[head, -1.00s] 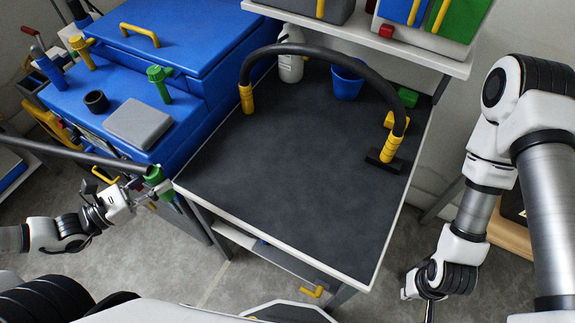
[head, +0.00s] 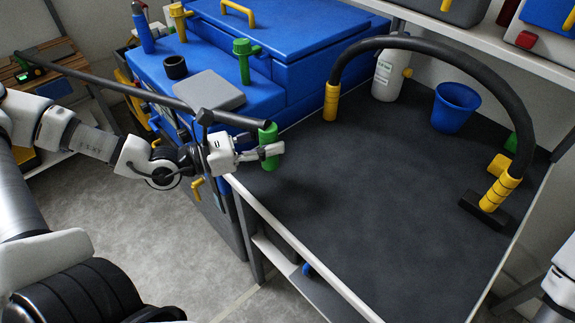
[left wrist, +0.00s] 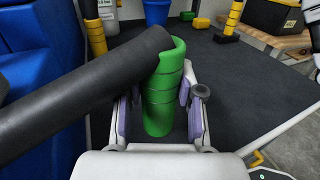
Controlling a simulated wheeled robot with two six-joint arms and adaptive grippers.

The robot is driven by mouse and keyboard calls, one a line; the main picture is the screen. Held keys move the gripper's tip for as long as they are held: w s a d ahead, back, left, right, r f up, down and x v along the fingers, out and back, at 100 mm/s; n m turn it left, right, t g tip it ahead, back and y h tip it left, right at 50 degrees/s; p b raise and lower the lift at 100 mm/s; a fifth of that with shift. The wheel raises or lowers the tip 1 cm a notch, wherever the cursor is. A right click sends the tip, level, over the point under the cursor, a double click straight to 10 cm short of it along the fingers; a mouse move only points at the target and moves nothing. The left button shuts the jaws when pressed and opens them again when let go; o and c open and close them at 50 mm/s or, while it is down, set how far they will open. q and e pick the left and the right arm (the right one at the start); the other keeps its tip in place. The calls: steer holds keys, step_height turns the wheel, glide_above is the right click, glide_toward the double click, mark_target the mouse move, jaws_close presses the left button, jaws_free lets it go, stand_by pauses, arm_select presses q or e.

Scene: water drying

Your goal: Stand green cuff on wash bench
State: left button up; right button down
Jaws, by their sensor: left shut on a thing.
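The green cuff (head: 268,146) is upright in my left gripper (head: 262,153), over the left side of the dark-topped wash bench (head: 370,190). In the left wrist view the cuff (left wrist: 164,95) stands between the two fingers of the gripper (left wrist: 163,125), which is shut on it. A long black tube (head: 130,88) meets the top of the cuff and runs off to the left; it crosses the left wrist view too (left wrist: 85,85). Whether the cuff's lower end touches the bench top (left wrist: 265,85) I cannot tell. My right gripper is out of view.
A black arched hose (head: 450,60) with yellow cuffs spans the bench. A white bottle (head: 388,78) and a blue bucket (head: 453,108) stand at its back. A blue machine (head: 290,50) borders the left. The front and middle of the bench are clear.

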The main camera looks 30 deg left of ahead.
arm_select(q)
steer(key=w+d+f+b, duration=0.1)
steer(key=w+f+b, duration=0.1)
steer(key=w+d+f+b, duration=0.1)
steer(key=f, duration=0.1)
steer(key=shift+d+b, duration=0.3)
steer(key=shift+d, duration=0.05)
steer(key=shift+f, duration=0.1)
steer(key=o, duration=1.2)
